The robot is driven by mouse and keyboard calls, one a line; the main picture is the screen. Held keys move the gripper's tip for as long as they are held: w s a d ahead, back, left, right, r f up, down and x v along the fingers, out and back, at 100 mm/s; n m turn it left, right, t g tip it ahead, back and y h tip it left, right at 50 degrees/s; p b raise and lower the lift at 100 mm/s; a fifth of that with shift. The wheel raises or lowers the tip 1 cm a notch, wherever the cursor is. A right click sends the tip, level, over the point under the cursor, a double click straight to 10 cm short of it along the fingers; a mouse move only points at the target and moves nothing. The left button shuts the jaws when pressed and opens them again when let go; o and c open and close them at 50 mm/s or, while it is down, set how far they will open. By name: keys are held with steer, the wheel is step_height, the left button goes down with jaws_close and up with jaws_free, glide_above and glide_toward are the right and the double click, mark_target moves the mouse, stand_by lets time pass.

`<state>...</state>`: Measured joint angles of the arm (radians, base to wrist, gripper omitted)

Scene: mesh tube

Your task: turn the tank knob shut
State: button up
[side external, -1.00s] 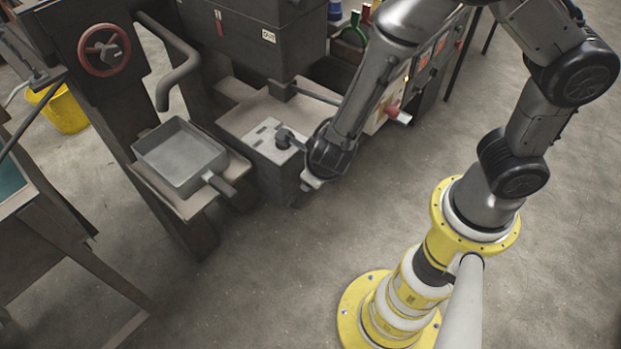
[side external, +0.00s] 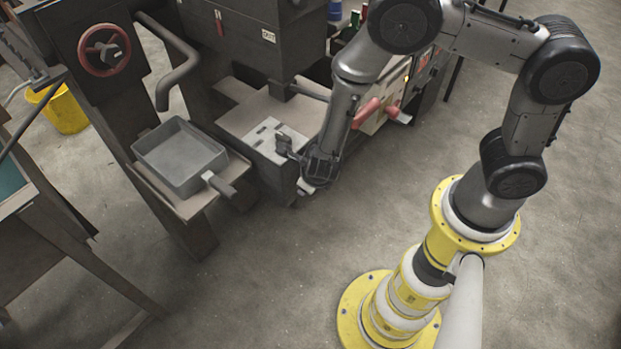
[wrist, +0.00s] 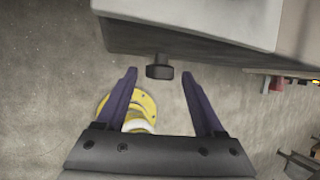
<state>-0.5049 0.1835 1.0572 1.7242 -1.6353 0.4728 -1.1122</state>
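The knob (wrist: 160,71) is small and dark, on a short stem under the edge of a grey body (wrist: 200,22) in the wrist view. My gripper (wrist: 159,75) is open, with one dark finger on each side of the knob and a visible gap to both. In the side view my gripper (side external: 285,146) is low beside the grey-topped block (side external: 262,138). I cannot pick out the knob there, and my wrist hides part of the block's right side.
A grey square pan (side external: 180,157) sits on a ledge to the left. A red handwheel (side external: 104,50) is on the machine behind it. Red handles (side external: 366,113) stick out of a panel behind my forearm. The floor (side external: 260,270) in front is clear.

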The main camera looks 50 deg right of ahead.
jaws_close()
steer(key=shift+w+d+r, duration=0.1)
steer(key=shift+d+m+y, duration=0.15)
steer(key=shift+m+y, duration=0.1)
steer(key=shift+y, duration=0.8)
steer(key=shift+d+m+y, duration=0.1)
steer(key=shift+m+y, duration=0.15)
steer(key=shift+y, duration=0.8)
steer(key=shift+o, duration=0.4)
jaws_free()
